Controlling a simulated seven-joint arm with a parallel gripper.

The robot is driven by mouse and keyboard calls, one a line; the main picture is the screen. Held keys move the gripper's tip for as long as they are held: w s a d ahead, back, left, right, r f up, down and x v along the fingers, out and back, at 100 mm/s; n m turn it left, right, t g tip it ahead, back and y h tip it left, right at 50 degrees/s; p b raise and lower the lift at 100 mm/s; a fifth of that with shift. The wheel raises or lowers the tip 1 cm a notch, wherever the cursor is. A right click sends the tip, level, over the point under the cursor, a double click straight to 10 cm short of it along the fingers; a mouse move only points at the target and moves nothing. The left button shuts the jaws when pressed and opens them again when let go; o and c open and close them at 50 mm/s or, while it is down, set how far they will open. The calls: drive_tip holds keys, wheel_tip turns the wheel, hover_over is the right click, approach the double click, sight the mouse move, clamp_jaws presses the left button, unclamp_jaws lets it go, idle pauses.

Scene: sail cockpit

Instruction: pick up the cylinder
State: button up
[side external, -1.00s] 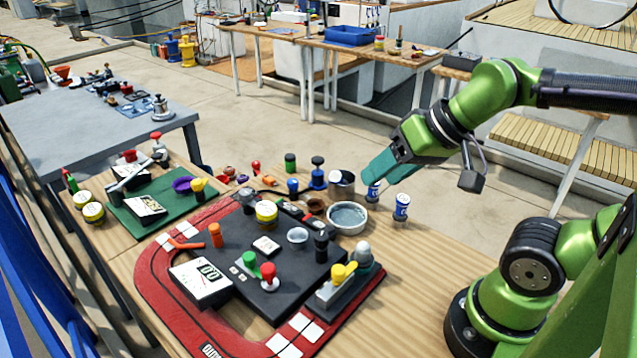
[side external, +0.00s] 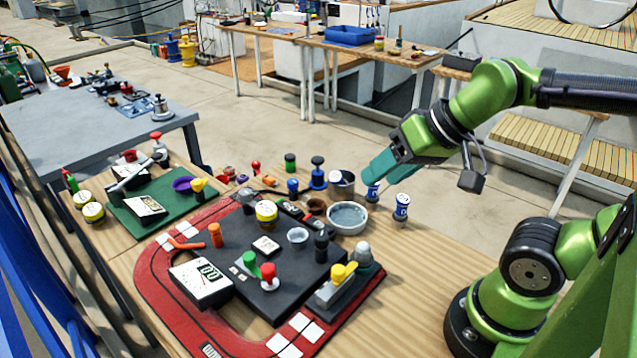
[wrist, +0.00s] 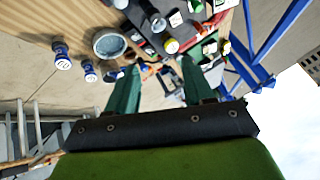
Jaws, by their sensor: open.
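My gripper (side external: 372,178) is open, its teal fingers above the far right of the wooden table. In the wrist view its fingers (wrist: 158,72) stand apart with nothing held between them. Several things are cylinder-shaped, and I cannot tell which one is meant. Two blue and white cans stand upright, one (side external: 401,208) right of the fingers and one (side external: 372,193) just below them; the wrist view shows them too (wrist: 62,57) (wrist: 90,73). A dark green cylinder (side external: 290,162) stands at the back edge.
A grey metal pot (side external: 342,187) and a pale round bowl (side external: 347,219) stand close to the gripper. A red-bordered black panel (side external: 205,318) with knobs, a yellow tin (side external: 266,214) and a meter (side external: 202,280) fills the middle. Bare wood (side external: 430,262) lies at the right.

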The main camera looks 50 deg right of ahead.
idle(0.3)
drive_tip(key=o, duration=0.3)
drive_tip(key=shift+d, duration=0.1)
drive_tip(key=n+g+h, duration=0.2)
drive_tip(key=g, duration=0.5)
hover_over(404, 199)
wheel_tip(404, 199, down, 6)
wheel_tip(404, 199, down, 10)
drive_tip(key=shift+f, duration=0.2)
drive_tip(key=shift+w+f, duration=0.2)
drive_tip(key=shift+f, duration=2.75)
